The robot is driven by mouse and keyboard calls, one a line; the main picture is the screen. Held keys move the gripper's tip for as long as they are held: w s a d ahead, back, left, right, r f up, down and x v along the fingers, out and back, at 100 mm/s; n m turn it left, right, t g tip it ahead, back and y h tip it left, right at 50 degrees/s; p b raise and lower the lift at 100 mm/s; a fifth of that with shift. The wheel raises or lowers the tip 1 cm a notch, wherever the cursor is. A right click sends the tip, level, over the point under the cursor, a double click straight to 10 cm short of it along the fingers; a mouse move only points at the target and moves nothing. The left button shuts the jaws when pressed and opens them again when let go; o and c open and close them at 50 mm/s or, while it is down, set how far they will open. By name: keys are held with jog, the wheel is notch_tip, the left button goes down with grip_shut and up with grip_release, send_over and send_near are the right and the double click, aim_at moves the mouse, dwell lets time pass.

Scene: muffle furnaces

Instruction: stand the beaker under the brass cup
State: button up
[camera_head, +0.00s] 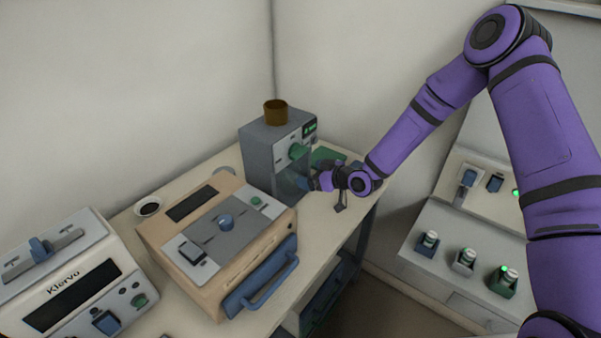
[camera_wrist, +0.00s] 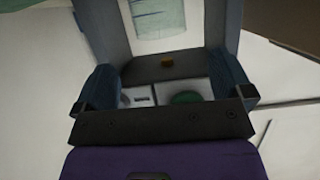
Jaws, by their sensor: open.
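The brass cup (camera_head: 275,112) sits on top of a grey box-shaped machine (camera_head: 262,160) at the back of the bench, with a green knob on its front. My gripper (camera_head: 314,183) is low at the machine's front right. In the wrist view its two blue fingers are apart, with nothing clearly held between them. A pale, see-through body with greenish lines, which looks like the beaker (camera_wrist: 158,18), stands beyond the fingers, framed by grey walls. Its base and its contact with the surface are hard to make out. I cannot make out the beaker clearly in the head view.
A beige furnace (camera_head: 165,236) with a blue handle stands in front of the machine. A white device marked Klervo (camera_head: 95,262) is at left. A small dark-filled bowl (camera_head: 147,207) sits behind the furnace. A panel with several knobs (camera_head: 455,250) is at right. Bench space right of the furnace is clear.

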jog(key=shift+v, duration=1.75)
jog(key=s+d+r+m+h, duration=0.1)
jog(key=s+d+r+h, duration=0.2)
jog(key=d+r, duration=0.45)
jog(key=s+d+r+m+h, duration=0.1)
jog(key=s+d+r+h, duration=0.25)
jog(key=r, duration=0.65)
jog(key=s+d+r+m+h, duration=0.2)
jog(key=d+r+h, duration=0.3)
jog(key=r, duration=0.4)
jog(key=s+d+r+m+g, duration=0.1)
jog(key=s+d+r+m, duration=0.1)
jog(key=s, duration=0.7)
jog(key=s+d+r+m+g, duration=0.1)
jog(key=s+r, duration=0.4)
jog(key=s, duration=0.5)
jog(key=s+d+r+m+g, duration=0.1)
jog(key=s+d+r+m, duration=0.2)
jog(key=s, duration=0.7)
jog(key=shift+s+d+r, duration=0.25)
jog(key=shift+d+r, duration=0.4)
